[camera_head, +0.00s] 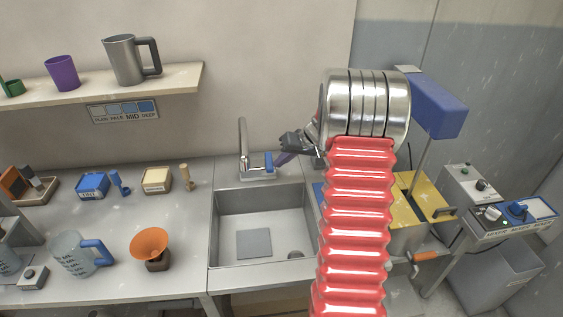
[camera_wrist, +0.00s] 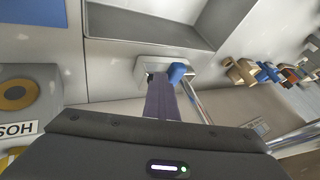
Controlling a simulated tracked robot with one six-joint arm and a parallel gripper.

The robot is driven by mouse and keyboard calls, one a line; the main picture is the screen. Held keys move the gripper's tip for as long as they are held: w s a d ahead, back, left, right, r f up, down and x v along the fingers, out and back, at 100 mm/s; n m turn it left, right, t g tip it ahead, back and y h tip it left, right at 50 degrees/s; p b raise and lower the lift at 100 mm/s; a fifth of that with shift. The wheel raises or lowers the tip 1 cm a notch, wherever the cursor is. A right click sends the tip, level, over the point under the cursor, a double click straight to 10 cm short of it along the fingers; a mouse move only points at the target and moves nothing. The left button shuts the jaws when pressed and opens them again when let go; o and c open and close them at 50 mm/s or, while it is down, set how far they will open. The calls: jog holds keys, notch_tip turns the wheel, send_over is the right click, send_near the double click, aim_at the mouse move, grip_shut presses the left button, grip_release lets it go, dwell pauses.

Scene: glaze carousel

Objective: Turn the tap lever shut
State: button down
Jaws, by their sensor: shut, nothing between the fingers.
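The tap (camera_head: 246,150) stands at the back of the sink, with a tall metal spout and a blue lever (camera_head: 268,162) on its right side. My gripper (camera_head: 284,158) is shut and empty, its purple-grey fingers just right of the lever. In the wrist view the shut fingers (camera_wrist: 163,92) reach toward the tap base (camera_wrist: 150,66), with the blue lever (camera_wrist: 177,72) right beside their tips. I cannot tell whether the fingers touch the lever. The gripper's body hides part of the spout in the wrist view.
The sink basin (camera_head: 229,209) lies in front of the tap. A jug with a blue handle (camera_head: 80,255) and an orange funnel (camera_head: 150,245) stand on the left counter. A yellow-topped box (camera_head: 425,199) stands at right. A shelf (camera_head: 110,88) hangs at upper left.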

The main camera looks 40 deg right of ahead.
jog(key=shift+w+d, duration=0.3)
jog(key=shift+d, duration=0.1)
jog(key=shift+s+d, duration=0.1)
jog(key=shift+d, duration=0.05)
jog(key=s+d+r, duration=0.5)
jog(key=s+r, duration=0.2)
jog(key=r, duration=0.1)
jog(key=shift+s+d, duration=0.15)
jog(key=shift+d, duration=0.05)
dwell(0.5)
jog(key=shift+f, duration=0.1)
dwell(0.5)
